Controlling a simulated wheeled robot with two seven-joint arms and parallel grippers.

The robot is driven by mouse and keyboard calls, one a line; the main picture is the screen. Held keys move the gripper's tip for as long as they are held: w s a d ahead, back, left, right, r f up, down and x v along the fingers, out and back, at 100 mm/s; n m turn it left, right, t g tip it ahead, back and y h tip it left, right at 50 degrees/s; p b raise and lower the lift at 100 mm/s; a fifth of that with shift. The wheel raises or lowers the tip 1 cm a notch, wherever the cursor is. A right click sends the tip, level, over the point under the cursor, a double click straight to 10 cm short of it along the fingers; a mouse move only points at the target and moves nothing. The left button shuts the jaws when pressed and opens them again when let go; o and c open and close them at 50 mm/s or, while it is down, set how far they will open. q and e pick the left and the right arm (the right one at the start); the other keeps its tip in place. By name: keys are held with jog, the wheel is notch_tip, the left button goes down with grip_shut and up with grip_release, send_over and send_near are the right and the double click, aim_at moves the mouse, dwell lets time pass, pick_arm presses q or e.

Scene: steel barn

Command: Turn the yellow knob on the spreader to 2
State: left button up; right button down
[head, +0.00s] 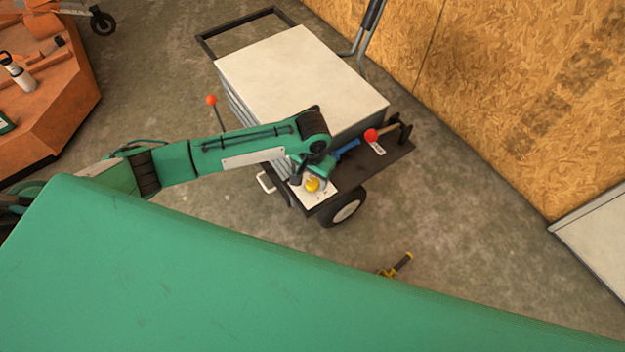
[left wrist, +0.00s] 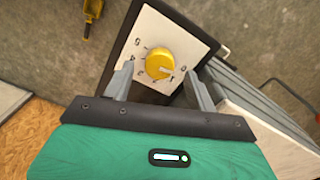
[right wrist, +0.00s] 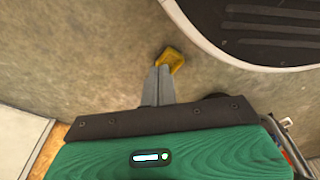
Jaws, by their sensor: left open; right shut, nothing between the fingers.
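The yellow knob (left wrist: 158,64) sits on a white dial plate (left wrist: 142,28) on the spreader (head: 300,75). The knob has a pale mark toward its right side in the left wrist view; the small figures around it are too blurred to read surely. The knob also shows in the head view (head: 312,184), partly under my left arm's end. My left gripper (left wrist: 158,70) is open, with one finger on each side of the knob and gaps showing between fingers and knob. My right gripper (right wrist: 160,72) is shut and empty, away from the dial.
A yellow-and-black object (head: 402,262) lies on the floor. An orange bench (head: 60,110) is at left. A wood-board wall (head: 510,90) is at right.

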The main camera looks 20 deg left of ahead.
aim_at(312, 184)
pick_arm(q)
notch_tip(312, 184, down, 2)
jog(key=shift+f, duration=0.35)
pick_arm(e)
jog(key=shift+w+a+r, duration=0.1)
jog(key=shift+w+r, duration=0.2)
jog(key=shift+r, duration=0.1)
